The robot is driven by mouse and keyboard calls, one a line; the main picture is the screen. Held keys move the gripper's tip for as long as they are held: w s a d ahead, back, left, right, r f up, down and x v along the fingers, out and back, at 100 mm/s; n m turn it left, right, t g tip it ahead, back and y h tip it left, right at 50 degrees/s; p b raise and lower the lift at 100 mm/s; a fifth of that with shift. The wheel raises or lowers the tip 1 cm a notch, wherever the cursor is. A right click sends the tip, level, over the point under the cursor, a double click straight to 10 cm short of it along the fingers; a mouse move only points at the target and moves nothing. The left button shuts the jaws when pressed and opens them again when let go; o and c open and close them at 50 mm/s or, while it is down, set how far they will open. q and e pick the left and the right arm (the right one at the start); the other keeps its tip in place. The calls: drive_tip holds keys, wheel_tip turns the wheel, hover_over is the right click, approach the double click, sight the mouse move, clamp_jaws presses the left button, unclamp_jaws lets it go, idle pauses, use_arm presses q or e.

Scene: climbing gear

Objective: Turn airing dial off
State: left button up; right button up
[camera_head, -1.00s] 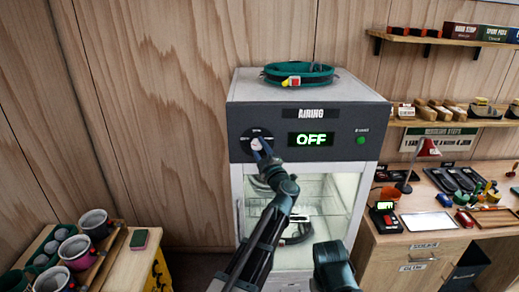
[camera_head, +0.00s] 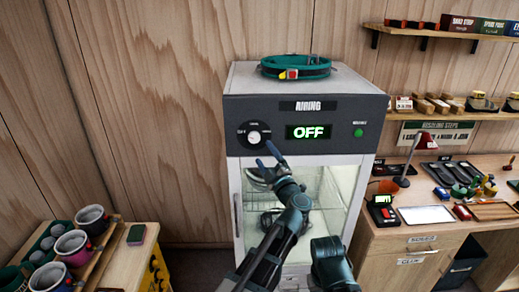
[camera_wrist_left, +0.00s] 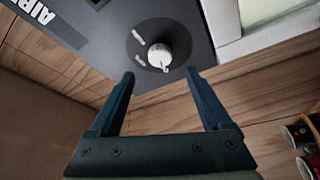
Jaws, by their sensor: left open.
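The airing dial (camera_head: 254,136) is a white knob on a round black plate, at the left of the grey front panel of the airing cabinet (camera_head: 345,110). The display (camera_head: 309,132) on that panel reads OFF in green. My left gripper (camera_head: 266,155) is open and empty, just below and to the right of the dial and apart from it. In the left wrist view the knob (camera_wrist_left: 160,54) with a small red mark shows beyond the open fingertips of the left gripper (camera_wrist_left: 160,76), with nothing between them.
A green harness or belt (camera_head: 296,67) lies on the cabinet top. A green indicator (camera_head: 358,132) is at the panel's right. A desk (camera_head: 405,232) with a red lamp (camera_head: 427,140) stands right. A low table with mugs (camera_head: 72,247) stands left.

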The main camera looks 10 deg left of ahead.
use_arm(q)
drive_tip(key=v, duration=0.5)
drive_tip(key=shift+s+d+f+b, duration=0.1)
drive_tip(key=shift+s+d+b, duration=0.1)
drive_tip(key=shift+s+b, duration=0.15)
drive_tip(key=shift+w, duration=0.15)
